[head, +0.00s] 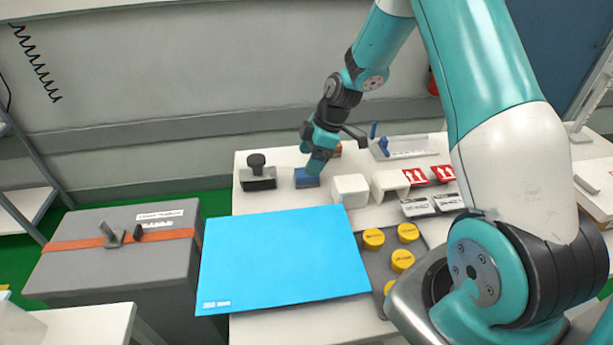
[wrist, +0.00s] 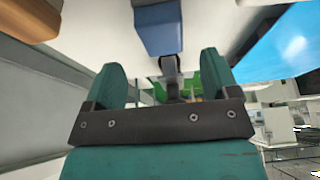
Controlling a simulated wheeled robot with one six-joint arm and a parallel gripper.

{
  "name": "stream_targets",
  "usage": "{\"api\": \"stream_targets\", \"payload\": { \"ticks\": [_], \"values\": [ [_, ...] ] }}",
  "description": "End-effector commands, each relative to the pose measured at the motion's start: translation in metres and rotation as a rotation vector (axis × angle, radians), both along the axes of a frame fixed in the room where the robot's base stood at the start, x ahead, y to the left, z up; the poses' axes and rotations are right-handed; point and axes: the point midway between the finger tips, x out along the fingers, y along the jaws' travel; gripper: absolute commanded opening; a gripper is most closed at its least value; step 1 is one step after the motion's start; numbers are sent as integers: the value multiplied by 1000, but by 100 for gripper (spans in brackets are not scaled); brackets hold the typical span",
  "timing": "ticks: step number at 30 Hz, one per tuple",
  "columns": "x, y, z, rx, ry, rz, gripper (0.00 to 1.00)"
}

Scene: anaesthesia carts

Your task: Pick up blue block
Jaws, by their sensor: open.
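The blue block (head: 306,178) sits on the white table, near its back edge, between a black-handled stamp and a white box. My gripper (head: 315,163) is just above and beside it in the head view and partly covers it. In the wrist view the blue block (wrist: 160,28) is at the top middle, beyond the two teal fingers of my gripper (wrist: 163,72). The fingers are apart with nothing between them. I cannot tell whether a finger touches the block.
The black-handled stamp (head: 258,176) stands left of the block, white boxes (head: 350,190) right. A blue sheet (head: 280,262) lies in front. A brown object (head: 337,150) is behind my gripper. Yellow-capped items (head: 403,260) and a tray (head: 405,147) are to the right.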

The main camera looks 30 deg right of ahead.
Motion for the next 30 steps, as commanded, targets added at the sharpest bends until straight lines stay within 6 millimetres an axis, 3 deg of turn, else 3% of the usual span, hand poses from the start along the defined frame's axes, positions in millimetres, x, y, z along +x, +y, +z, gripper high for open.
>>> {"api": "stream_targets", "payload": {
  "ticks": [10,19,26,30],
  "values": [
    [0,12,-45,1,3,2,81],
    [1,13,-50,1,1,-1,81],
    [1,13,-50,1,1,-1,30],
    [1,13,-50,1,1,-1,26]
  ]
}}
